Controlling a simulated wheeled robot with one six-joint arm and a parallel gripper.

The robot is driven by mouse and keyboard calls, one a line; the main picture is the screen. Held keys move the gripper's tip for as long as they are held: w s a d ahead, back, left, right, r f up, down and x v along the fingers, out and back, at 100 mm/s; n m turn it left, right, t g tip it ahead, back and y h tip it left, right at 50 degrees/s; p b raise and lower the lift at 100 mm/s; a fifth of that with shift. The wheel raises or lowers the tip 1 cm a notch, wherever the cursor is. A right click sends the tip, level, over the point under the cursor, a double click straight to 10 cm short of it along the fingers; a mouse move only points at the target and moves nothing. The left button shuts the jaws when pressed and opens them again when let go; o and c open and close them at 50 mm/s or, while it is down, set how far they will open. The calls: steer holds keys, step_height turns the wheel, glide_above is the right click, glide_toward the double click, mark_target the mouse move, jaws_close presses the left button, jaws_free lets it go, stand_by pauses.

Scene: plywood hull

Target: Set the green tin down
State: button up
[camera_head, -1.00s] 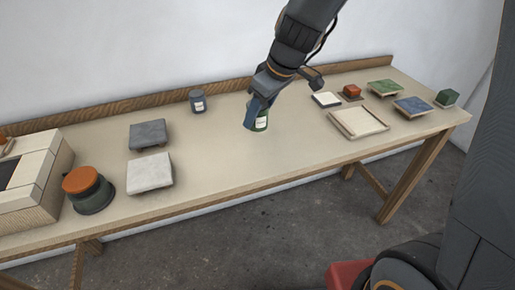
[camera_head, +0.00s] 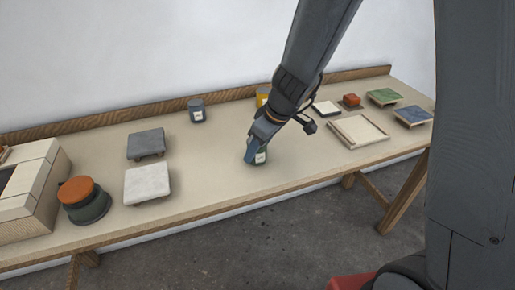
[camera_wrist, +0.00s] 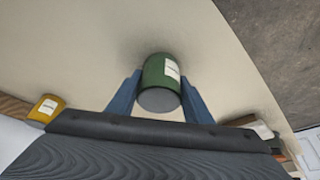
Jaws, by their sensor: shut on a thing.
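The green tin (camera_wrist: 160,74) with a white label is between the two blue fingers of my gripper (camera_wrist: 160,95) in the wrist view. In the head view my gripper (camera_head: 257,146) points down over the middle of the table, shut on the green tin (camera_head: 259,158). The tin is upright and partly hidden by the fingers. It is at or very close to the tabletop; I cannot tell if its base touches. The bare table (camera_head: 215,165) surrounds it.
A dark blue tin (camera_head: 197,110) and a yellow tin (camera_head: 263,97) stand towards the back. A grey slab (camera_head: 146,143) and a white slab (camera_head: 147,184) lie left. A shallow wooden tray (camera_head: 358,131) lies right. The table's front edge is near the tin.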

steer(key=shift+f, duration=0.2)
steer(key=o, duration=1.2)
steer(key=shift+r, duration=0.2)
